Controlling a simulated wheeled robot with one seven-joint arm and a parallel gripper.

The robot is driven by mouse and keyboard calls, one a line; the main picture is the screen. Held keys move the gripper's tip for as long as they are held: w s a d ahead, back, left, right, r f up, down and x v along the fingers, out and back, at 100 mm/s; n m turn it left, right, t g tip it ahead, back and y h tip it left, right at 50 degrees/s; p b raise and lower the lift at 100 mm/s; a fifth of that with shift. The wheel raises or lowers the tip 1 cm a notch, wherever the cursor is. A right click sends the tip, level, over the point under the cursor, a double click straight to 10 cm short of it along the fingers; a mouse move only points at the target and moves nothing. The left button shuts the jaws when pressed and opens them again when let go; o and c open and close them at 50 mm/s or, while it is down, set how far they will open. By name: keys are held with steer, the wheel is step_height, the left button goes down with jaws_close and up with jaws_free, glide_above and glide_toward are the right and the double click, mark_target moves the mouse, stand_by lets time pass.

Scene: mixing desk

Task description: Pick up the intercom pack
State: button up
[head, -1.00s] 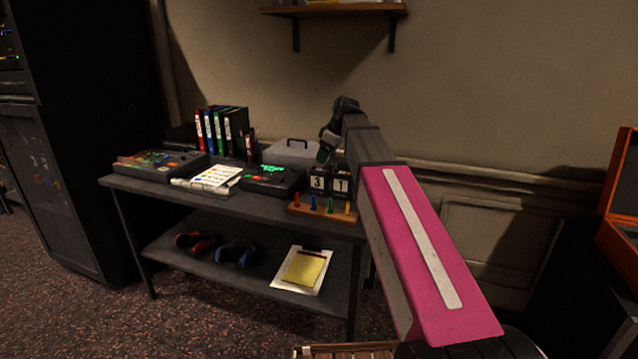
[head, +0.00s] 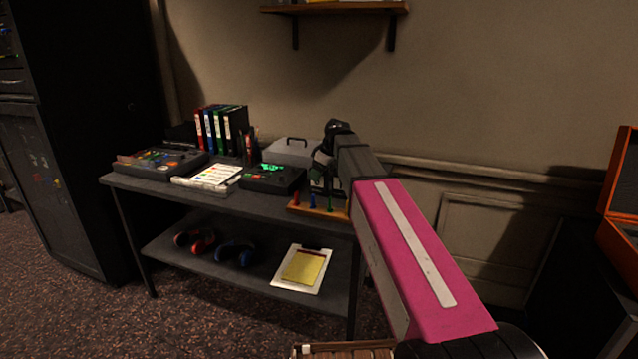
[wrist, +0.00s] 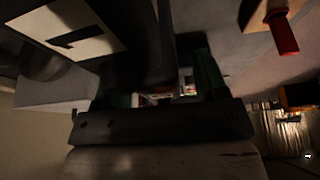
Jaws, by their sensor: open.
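My gripper (head: 321,170) hangs low over the right end of the desk, by the number blocks and the peg rack. In the wrist view its dark jaws are apart, and a dark upright shape (wrist: 160,45) shows between or just beyond them. I cannot tell whether that shape is the intercom pack or the side of a number block. No other thing is clearly the intercom pack. A black unit with a green display (head: 272,178) sits left of my gripper, apart from it.
The wooden peg rack (head: 318,211) stands at the desk's front edge; its red peg shows close by in the wrist view (wrist: 284,38). A number block (wrist: 72,38) is close too. A grey case (head: 292,152), white sheet (head: 213,177) and binders (head: 222,130) crowd the desk.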

steer(key=c, duration=1.2)
steer(key=shift+r, duration=0.1)
